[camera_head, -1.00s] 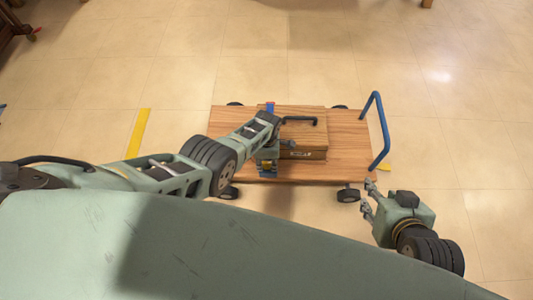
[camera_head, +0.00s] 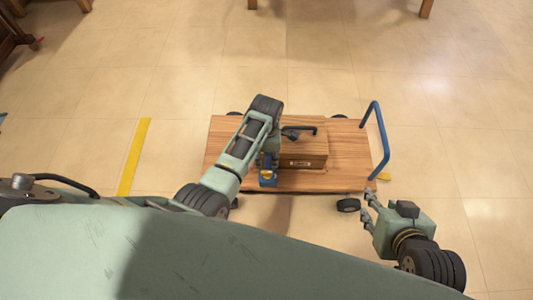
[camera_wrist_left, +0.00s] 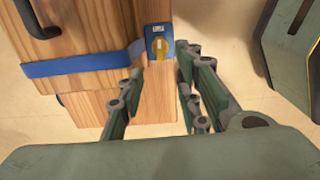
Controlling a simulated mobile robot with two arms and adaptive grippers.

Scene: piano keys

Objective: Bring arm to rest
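My left gripper (camera_head: 269,161) hangs over the cart, at the left side of a wooden case. In the left wrist view, its two fingers (camera_wrist_left: 160,72) are apart, with nothing held between them. A blue latch plate with a yellow knob (camera_wrist_left: 158,45) lies just beyond the fingertips; I cannot tell whether they touch it. The plate also shows below the gripper in the head view (camera_head: 268,179). My right gripper (camera_head: 368,207) is in front of the cart's right end, its fingers apart and empty.
The wooden case (camera_head: 305,148), with a dark handle (camera_head: 300,131) and a blue strap (camera_wrist_left: 80,65), rests on a wooden flat cart (camera_head: 347,150). The cart has a blue push bar (camera_head: 381,140). Yellow floor tape (camera_head: 134,155) lies left. Open tiled floor surrounds the cart.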

